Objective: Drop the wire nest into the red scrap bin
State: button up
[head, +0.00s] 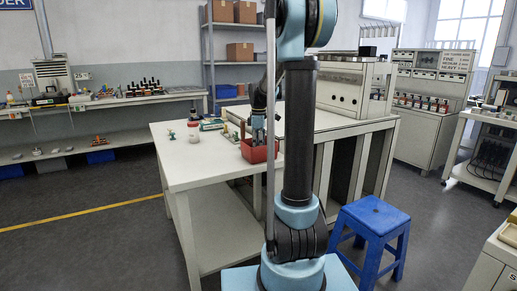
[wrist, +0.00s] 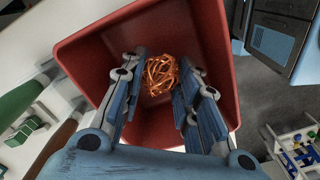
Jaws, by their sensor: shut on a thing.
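The wire nest (wrist: 160,75) is a tangle of orange wire. In the wrist view it sits between the fingers of my gripper (wrist: 161,72), which are closed on it from both sides. The red scrap bin (wrist: 205,28) lies behind and around the nest in that view, with its open top facing the camera. In the head view the red bin (head: 258,155) stands on the white table (head: 190,172), near its right edge. My gripper (head: 258,134) points down over the bin's opening. The nest cannot be made out in the head view.
A white jar (head: 194,135) and a green and white box (head: 211,125) stand on the table left of the bin. A green block (wrist: 24,130) shows beside the bin in the wrist view. A blue stool (head: 372,214) stands on the floor at right. The table's front left is clear.

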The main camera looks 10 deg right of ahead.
jog(key=shift+f, duration=0.5)
jog(key=o, duration=0.8)
jog(key=shift+o, duration=0.2)
notch_tip(320, 180, up, 12)
jog(key=r, duration=0.1)
jog(key=s+f+m+t, duration=0.1)
jog(key=s+f+m, duration=0.2)
jog(key=s, duration=0.6)
jog(key=s+f+m, duration=0.3)
jog(key=s+m, duration=0.1)
jog(key=s, duration=0.6)
jog(key=s+f+m+t, duration=0.1)
jog(key=s+f+m, duration=0.6)
jog(key=s+f, duration=0.8)
jog(key=shift+s+d+f, duration=0.15)
jog(key=shift+s+f, duration=0.05)
jog(key=shift+s, duration=0.2)
